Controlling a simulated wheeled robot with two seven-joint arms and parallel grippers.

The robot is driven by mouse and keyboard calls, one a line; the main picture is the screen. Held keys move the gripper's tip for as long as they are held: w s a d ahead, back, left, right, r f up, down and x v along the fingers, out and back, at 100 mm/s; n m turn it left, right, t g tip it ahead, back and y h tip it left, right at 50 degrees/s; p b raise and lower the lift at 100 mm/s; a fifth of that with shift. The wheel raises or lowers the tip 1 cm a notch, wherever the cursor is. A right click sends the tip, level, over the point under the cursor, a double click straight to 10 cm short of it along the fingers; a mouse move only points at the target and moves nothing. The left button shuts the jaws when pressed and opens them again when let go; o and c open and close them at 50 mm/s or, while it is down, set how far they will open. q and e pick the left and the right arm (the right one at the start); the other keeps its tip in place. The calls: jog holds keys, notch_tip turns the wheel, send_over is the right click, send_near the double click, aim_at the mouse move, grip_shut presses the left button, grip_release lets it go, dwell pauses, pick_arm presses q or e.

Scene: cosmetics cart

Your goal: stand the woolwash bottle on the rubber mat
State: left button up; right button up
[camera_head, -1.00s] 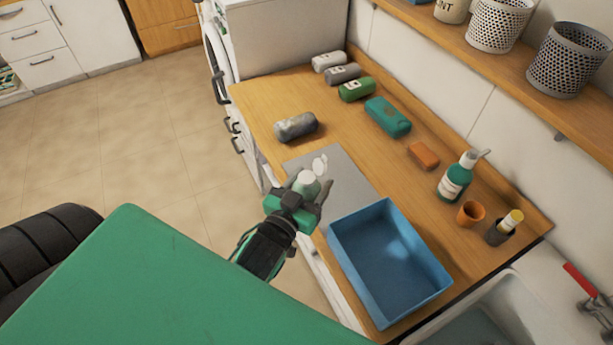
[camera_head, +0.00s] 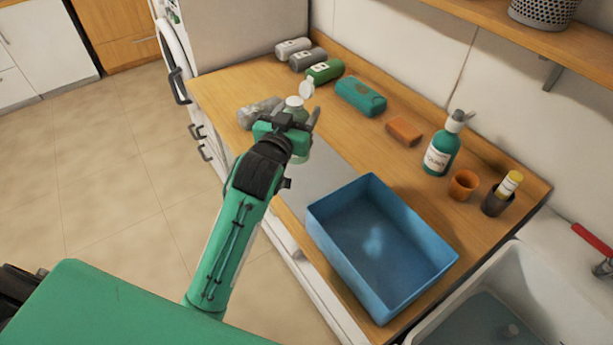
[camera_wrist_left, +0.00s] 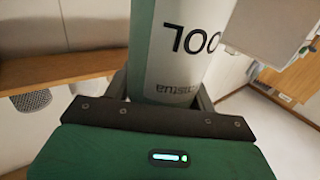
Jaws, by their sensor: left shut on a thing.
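The woolwash bottle (camera_head: 293,104), pale green with a white top and a raised white cap flap, is in my left gripper (camera_head: 298,127). A flat grey sheet, apparently the rubber mat (camera_head: 322,180), lies on the wooden counter behind the blue tub. The gripper and bottle cover its far end; I cannot tell whether the bottle touches it. My right gripper is out of view.
The blue tub (camera_head: 318,228) stands close to the mat. A grey bottle (camera_head: 252,112) lies just beyond my gripper. Other bottles, an orange block (camera_head: 404,130), an upright teal pump bottle (camera_head: 440,152) and an orange cup (camera_head: 463,185) line the wall. A sink (camera_head: 560,290) is at right.

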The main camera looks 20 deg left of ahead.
pick_arm(q)
jog(key=w+r+b, duration=0.5)
jog(key=w+r, duration=0.1)
jog(key=r, duration=0.2)
notch_tip(320, 180, down, 19)
jog(key=p, duration=0.1)
jog(key=shift+w+d+h, duration=0.2)
jog(key=shift+d+h, duration=0.1)
jog(key=shift+f, duration=0.1)
jog(key=o, duration=0.9)
jog(key=shift+o, duration=0.6)
